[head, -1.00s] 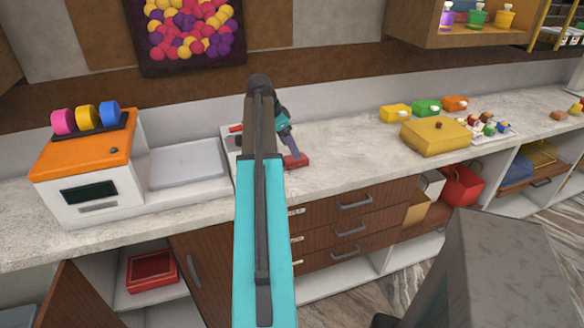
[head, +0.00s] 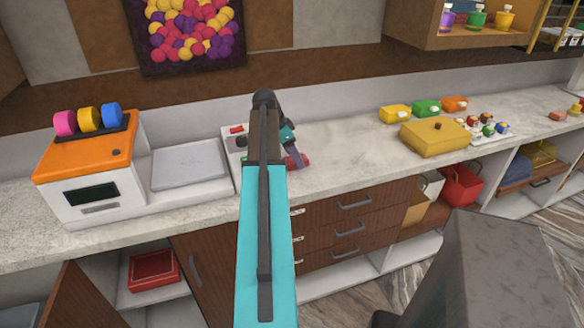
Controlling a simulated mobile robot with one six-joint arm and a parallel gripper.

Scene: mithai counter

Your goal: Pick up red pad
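A small red object (head: 304,160), which looks like the red pad, lies on the counter just right of a pale box. Its left part is hidden behind my gripper. My gripper (head: 297,161) points down at the end of my arm, low over the counter and overlapping the red object in the picture. Its fingers are small and partly hidden by my arm, so I cannot tell whether they are open, shut or touching the red object. Another small red piece (head: 237,129) sits on the pale box (head: 233,145) left of my arm.
An orange and white machine (head: 90,180) with coloured rolls and a flat white plate (head: 188,165) stand on the left. A yellow box (head: 436,137) and small coloured blocks are on the right. The counter (head: 350,165) between is clear. A cabinet door (head: 85,295) hangs open below.

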